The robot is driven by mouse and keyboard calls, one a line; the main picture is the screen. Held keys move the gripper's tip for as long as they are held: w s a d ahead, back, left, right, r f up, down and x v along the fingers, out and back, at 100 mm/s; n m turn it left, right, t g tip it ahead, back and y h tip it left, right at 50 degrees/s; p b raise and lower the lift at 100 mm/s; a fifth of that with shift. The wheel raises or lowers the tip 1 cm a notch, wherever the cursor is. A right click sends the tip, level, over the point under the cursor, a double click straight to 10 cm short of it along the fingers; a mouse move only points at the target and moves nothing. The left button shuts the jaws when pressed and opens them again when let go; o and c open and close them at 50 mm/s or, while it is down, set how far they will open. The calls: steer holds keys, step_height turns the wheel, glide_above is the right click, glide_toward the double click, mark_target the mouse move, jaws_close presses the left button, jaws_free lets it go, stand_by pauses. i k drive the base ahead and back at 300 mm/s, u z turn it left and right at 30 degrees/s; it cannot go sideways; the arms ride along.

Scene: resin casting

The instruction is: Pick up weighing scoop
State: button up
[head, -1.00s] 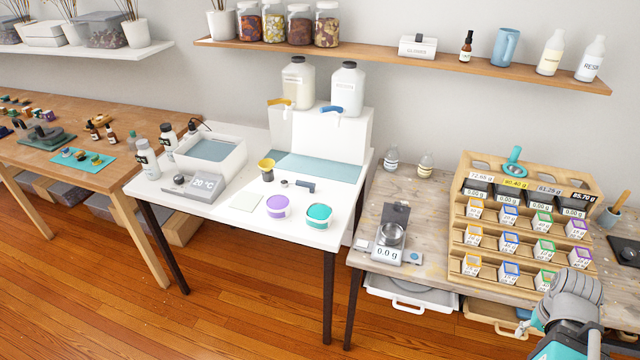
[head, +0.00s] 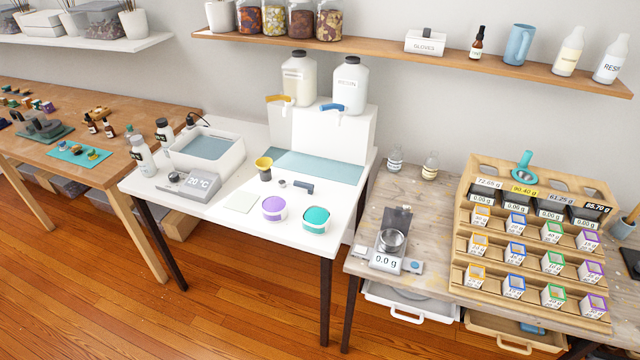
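A teal piece with a rounded end and a short handle (head: 523,164), which looks like the weighing scoop, rests at the top of the wooden rack (head: 462,255) on the right. It sits just behind the row of dark bins with weight labels. At this size I cannot tell how it is supported. My gripper is not in view.
The rack holds several small cubes with coloured rims (head: 515,251). A scale (head: 386,262) with a clear cup stands left of the rack. A white table (head: 230,222) holds purple and teal tubs. A shelf (head: 440,62) runs above.

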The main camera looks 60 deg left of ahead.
mark_target(282, 183)
steer(key=z, duration=1.05)
steer(key=k, duration=1.85)
steer(key=u, duration=1.3)
